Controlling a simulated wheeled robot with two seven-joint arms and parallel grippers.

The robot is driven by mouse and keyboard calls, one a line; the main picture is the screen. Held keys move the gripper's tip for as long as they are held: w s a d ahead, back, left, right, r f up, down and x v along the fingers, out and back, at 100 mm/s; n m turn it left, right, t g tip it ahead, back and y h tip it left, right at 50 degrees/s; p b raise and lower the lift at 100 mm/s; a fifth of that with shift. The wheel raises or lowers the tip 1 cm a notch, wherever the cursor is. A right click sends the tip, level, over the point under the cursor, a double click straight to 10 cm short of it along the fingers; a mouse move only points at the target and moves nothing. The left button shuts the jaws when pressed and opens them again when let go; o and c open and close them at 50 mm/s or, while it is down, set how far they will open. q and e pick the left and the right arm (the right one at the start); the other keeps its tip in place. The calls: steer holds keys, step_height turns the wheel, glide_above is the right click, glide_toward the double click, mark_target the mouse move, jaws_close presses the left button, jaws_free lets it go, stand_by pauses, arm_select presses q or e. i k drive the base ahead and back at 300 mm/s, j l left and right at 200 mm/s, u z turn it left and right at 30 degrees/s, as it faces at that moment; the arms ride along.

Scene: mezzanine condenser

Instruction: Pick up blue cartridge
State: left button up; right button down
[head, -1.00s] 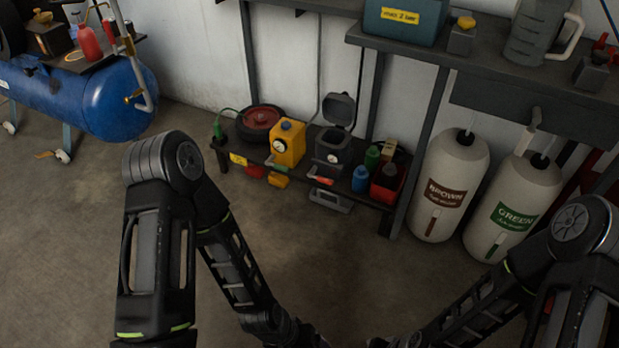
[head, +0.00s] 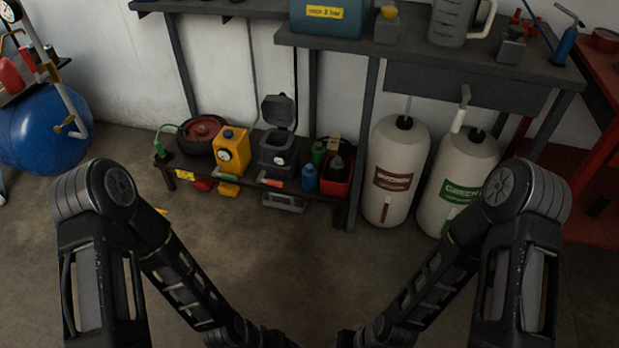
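A small blue cylinder (head: 309,178), which looks like the blue cartridge, stands upright on the low shelf (head: 345,212) under the bench. It is between the grey open-lidded unit (head: 277,150) on its left and a red box (head: 337,180) on its right. A green cylinder (head: 318,154) stands just behind it. Both my arms reach down from the sides toward the bottom middle of the head view. Both grippers are below the picture edge, well short of the shelf.
A yellow unit with a gauge (head: 231,150) and a black wheel (head: 202,132) sit further left on the shelf. White tanks marked brown (head: 393,200) and green (head: 455,190) stand at its right. The bench top (head: 400,52) overhangs the shelf. The floor (head: 290,265) in front is clear.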

mark_target(308, 172)
steer(key=i+j, duration=0.25)
steer(key=i, duration=0.2)
steer(key=i+j, duration=0.25)
steer(key=i, duration=0.15)
steer(key=i+j, duration=0.25)
steer(key=i, duration=0.2)
steer(key=z, duration=1.75)
steer(key=j, duration=0.1)
